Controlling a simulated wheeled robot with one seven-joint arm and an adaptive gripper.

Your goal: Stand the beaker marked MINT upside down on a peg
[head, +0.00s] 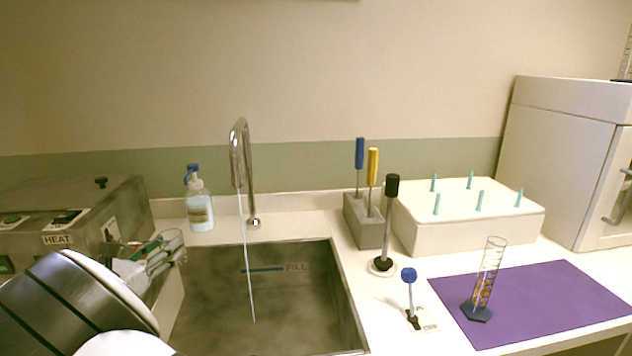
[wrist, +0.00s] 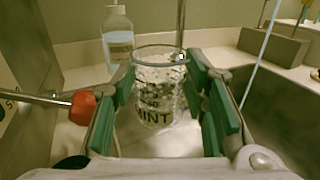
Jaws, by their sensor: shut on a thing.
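The clear glass beaker marked MINT (wrist: 157,88) is between the green pads of my gripper (wrist: 162,98) in the wrist view. My gripper is shut on its sides. Its rim is up and its lettering reads upright; pale speckles show on or in the glass. In the head view the beaker (head: 172,242) is at the left, beside the sink, partly hidden by my gripper (head: 150,260). Several teal pegs (head: 479,201) stand upright on a white block (head: 470,235) at the right, all bare.
Water runs from the tap (head: 239,150) into the sink (head: 345,300). A soap bottle (head: 201,212) stands behind it. A grey holder (head: 366,225) with blue and yellow tools, a black-topped stand (head: 390,220) and a blue-knobbed lever (head: 409,285) lie between sink and purple mat (head: 550,300). A measuring cylinder (head: 488,275) stands there.

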